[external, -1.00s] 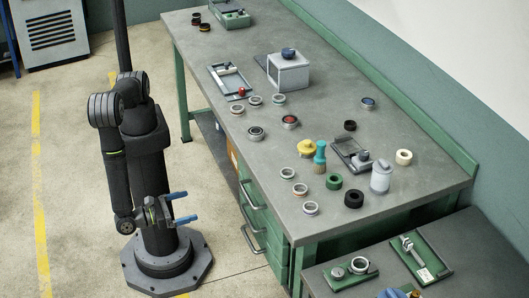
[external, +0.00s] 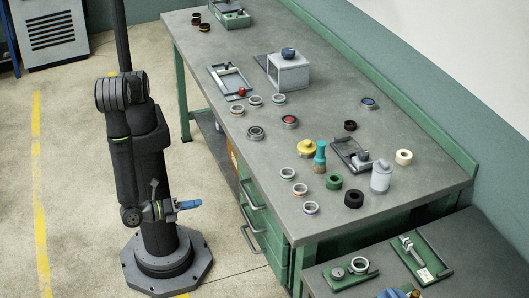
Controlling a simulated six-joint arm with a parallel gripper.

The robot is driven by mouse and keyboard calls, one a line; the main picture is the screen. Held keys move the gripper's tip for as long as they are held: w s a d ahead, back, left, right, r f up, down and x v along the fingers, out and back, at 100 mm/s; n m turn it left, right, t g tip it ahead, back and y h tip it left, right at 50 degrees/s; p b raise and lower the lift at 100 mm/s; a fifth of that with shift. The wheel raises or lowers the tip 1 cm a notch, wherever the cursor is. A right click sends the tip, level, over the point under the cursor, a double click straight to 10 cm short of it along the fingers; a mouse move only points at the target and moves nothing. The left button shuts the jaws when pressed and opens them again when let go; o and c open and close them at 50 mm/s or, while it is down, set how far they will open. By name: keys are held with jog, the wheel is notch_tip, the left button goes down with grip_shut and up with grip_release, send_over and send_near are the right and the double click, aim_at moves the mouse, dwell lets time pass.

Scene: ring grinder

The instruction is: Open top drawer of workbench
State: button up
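The green workbench (external: 340,228) has a grey top and a stack of green drawers (external: 264,222) at its near left corner. The top drawer's handle (external: 247,196) is a grey bar on the drawer front, with more handles below it. The drawers look shut. My gripper (external: 198,204) with blue fingers is to the left of the handles, apart from them, and points right toward the drawer fronts. The two fingers overlap in this view, so their gap cannot be seen. Nothing shows in the gripper.
Several rings lie on the benchtop, with a yellow knob (external: 306,148), a teal-handled brush (external: 320,157) and a grey box (external: 288,73). A second table (external: 400,265) with green trays stands at the lower right. The floor between my base and the drawers is clear.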

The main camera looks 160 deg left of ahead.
jog(key=w+a+r+n+h, duration=0.1)
jog(key=a+r+n, duration=0.1)
jog(key=n, duration=0.5)
send_near(247, 195)
jog(key=shift+n, duration=0.3)
jog(key=x, duration=1)
jog(key=shift+f, duration=0.4)
grip_shut()
